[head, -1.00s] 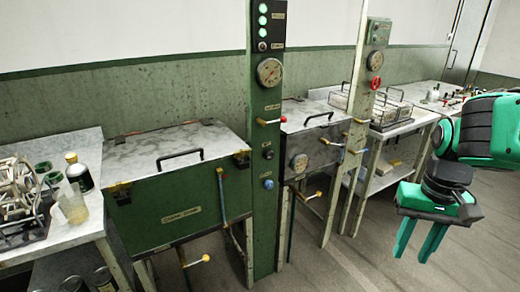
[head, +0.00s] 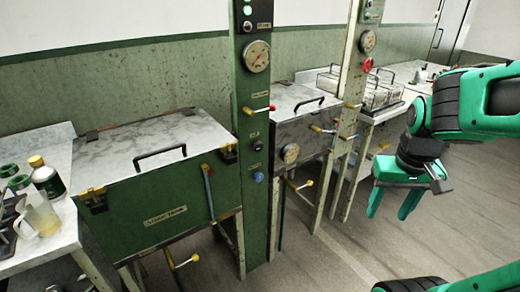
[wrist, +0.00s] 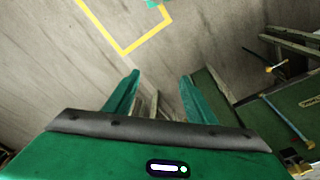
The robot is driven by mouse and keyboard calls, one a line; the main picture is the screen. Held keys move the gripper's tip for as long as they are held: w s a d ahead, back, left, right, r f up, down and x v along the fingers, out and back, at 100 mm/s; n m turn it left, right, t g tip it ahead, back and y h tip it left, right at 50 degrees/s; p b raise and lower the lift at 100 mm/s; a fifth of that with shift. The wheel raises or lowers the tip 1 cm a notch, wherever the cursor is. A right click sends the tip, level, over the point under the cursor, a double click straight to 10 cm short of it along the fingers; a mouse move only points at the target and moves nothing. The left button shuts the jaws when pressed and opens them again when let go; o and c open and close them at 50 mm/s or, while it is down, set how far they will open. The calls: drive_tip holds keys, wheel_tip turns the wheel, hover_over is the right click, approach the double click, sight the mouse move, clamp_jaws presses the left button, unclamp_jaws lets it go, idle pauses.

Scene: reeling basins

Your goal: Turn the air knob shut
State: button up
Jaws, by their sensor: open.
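The labels are too small to read, so I cannot tell which control is the air knob. My gripper (head: 390,212) hangs fingers-down at the right of the head view, well apart from the column. Its two green fingers are apart and empty; they also show in the wrist view (wrist: 160,76), with floor and frame legs beyond.
A green basin (head: 160,215) with a metal lid and handle stands left of the column. A grey basin (head: 298,128) and a second column (head: 350,105) with a red wheel (head: 367,65) stand to the right. Yellow-tipped levers stick out below. The floor (head: 320,255) in front is open.

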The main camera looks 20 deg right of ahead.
drive_tip(key=w+a+f+n+t, duration=0.1)
drive_tip(key=w+f+n+t, duration=0.1)
drive_tip(key=w, duration=0.5)
drive_tip(key=w+a+f+n+t, duration=0.1)
drive_tip(key=w+n, duration=0.1)
drive_tip(key=w, duration=0.5)
drive_tip(key=n+t+y, duration=0.3)
drive_tip(key=n+t, duration=0.2)
drive_tip(key=t, duration=0.4)
approach(260, 147)
drive_tip(key=x, duration=0.9)
drive_tip(key=shift+w+a+f, duration=0.1)
drive_tip(key=shift+a, duration=0.05)
drive_tip(key=c, duration=1)
